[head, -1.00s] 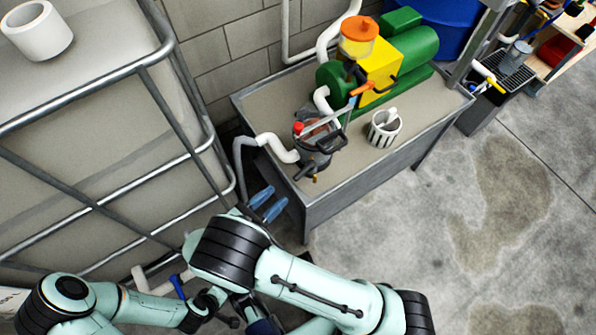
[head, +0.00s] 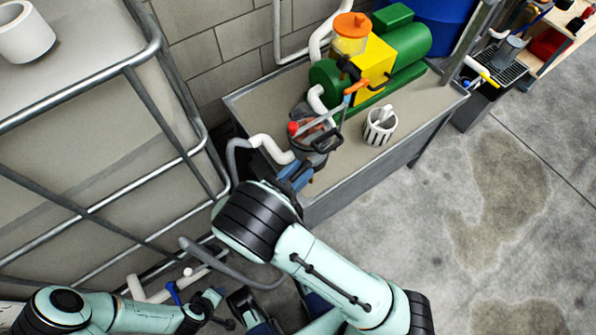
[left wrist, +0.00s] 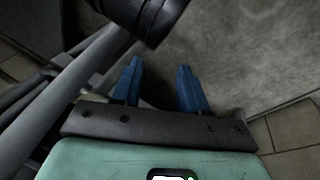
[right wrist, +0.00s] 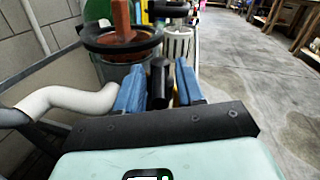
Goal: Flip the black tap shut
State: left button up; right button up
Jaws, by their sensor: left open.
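The black tap (right wrist: 160,78) shows in the right wrist view as an upright black handle with a little brass beside it. It is at the near side of the filter pot (head: 312,138), which has a dark rim and a red knob. My right gripper (right wrist: 160,88) is open, with one blue finger on each side of the black handle and narrow gaps visible. In the head view my right gripper (head: 296,175) is at the bench's front edge and hides most of the tap. My left gripper (left wrist: 160,84) is open and empty, low over the floor.
A green and yellow pump (head: 375,60) and a striped white cup (head: 380,126) stand on the metal bench (head: 350,165). A white pipe (head: 272,147) bends into the pot's left side. A tank in a tube cage (head: 150,55) stands left. Floor at right is clear.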

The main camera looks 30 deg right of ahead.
grip_shut()
jog(key=shift+w+m+g+h+p, duration=0.3)
jog(key=shift+m+g+p, duration=0.1)
jog(key=shift+m+g, duration=0.5)
pick_arm(q)
jog(key=shift+s+d+r, duration=0.45)
jog(key=shift+s+r, duration=0.15)
jog(key=shift+s, duration=0.2)
pick_arm(e)
jog(key=shift+a+m+g, duration=0.1)
jog(key=shift+m+g, duration=0.4)
jog(key=shift+g, duration=0.7)
jog(key=shift+o, duration=1.2)
grip_release()
pick_arm(q)
jog(key=shift+s+d+r+g+p, duration=0.35)
jog(key=shift+s+g+p, duration=0.1)
jog(key=shift+s, duration=0.1)
pick_arm(e)
jog(key=a, duration=1.3)
jog(key=shift+s+a, duration=0.2)
jog(key=shift+s, duration=0.2)
pick_arm(q)
jog(key=shift+r, duration=0.1)
pick_arm(e)
jog(key=shift+r, duration=0.1)
